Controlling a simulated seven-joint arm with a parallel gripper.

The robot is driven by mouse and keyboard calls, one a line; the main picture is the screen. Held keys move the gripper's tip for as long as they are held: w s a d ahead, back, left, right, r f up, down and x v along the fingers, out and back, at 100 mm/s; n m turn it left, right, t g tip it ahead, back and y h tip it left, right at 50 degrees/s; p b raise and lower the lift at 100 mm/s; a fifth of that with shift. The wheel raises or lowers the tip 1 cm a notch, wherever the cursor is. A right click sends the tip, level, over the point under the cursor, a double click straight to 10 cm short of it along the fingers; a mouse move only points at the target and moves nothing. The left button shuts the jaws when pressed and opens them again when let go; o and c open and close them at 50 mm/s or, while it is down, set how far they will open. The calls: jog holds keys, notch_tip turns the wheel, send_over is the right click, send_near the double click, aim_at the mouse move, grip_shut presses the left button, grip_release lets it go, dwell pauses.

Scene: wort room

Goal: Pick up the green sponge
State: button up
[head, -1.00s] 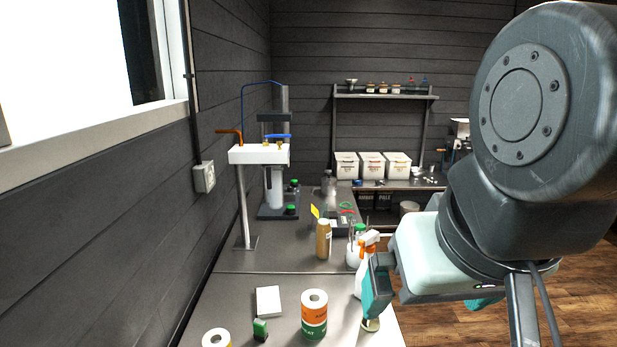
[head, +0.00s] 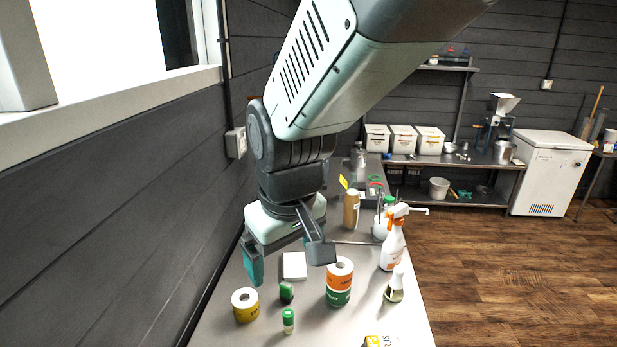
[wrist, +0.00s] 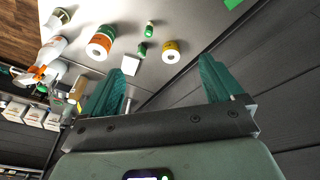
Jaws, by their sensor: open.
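A flat bright green piece (wrist: 233,4), likely the green sponge, shows at the top edge of the wrist view, partly cut off. It lies on the bench near the wall-side edge, and I do not make it out in the head view. My gripper (head: 287,268) is open and empty, pointing down above the bench. Its teal fingers also show in the wrist view (wrist: 169,63), apart from the green piece.
On the bench are a yellow roll (head: 246,305), a small dark green item (head: 286,292), a green-capped vial (head: 288,321), an orange-green roll (head: 340,281), a white box (head: 294,265), a flask (head: 395,288) and a spray bottle (head: 392,245). Dark wall stands left.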

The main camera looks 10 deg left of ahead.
jog(key=s+a+f+n+g, duration=0.1)
jog(key=s+a+f+n, duration=0.1)
jog(key=a+f, duration=0.4)
jog(key=s+a+f+n, duration=0.3)
jog(key=a+f, duration=0.3)
jog(key=f, duration=0.6)
jog(key=s+a+f+n+g+h, duration=0.1)
jog(key=s+a+f, duration=0.3)
jog(key=f, duration=0.6)
jog(key=shift+s+a+n+g, duration=0.15)
jog(key=shift+a+n, duration=0.25)
jog(key=shift+a, duration=0.25)
jog(key=shift+s+a+n+g, duration=0.15)
jog(key=shift+a+n, duration=0.25)
jog(key=shift+a, duration=0.2)
jog(key=shift+a+f, duration=0.1)
jog(key=shift+f, duration=2.65)
